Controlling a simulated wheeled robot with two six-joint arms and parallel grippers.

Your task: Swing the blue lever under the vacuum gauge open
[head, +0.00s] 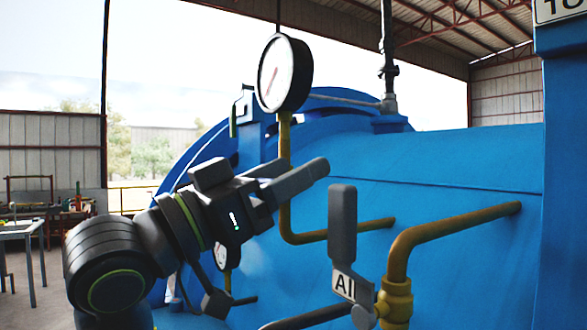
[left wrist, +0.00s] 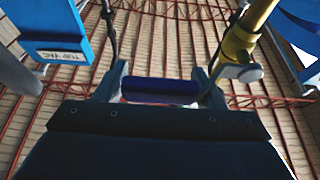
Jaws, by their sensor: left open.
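My left gripper (head: 298,170) is open, pointing right in front of the yellow pipe (head: 285,130) below a large round white-faced gauge (head: 285,72). In the left wrist view, a dark blue bar (left wrist: 160,91), which looks like the blue lever, spans the gap between the two fingers of my left gripper (left wrist: 160,82). I cannot tell whether the fingers touch it. In the head view the blue lever is not visible, perhaps hidden by the gripper. My right gripper is not in view.
A grey lever (head: 342,222) with a white label stands upright just right of the gripper, beside a thick yellow pipe (head: 450,226). The blue autoclave shell (head: 460,165) fills the right side. A smaller gauge (head: 221,256) sits below my wrist. A table (head: 22,232) stands far left.

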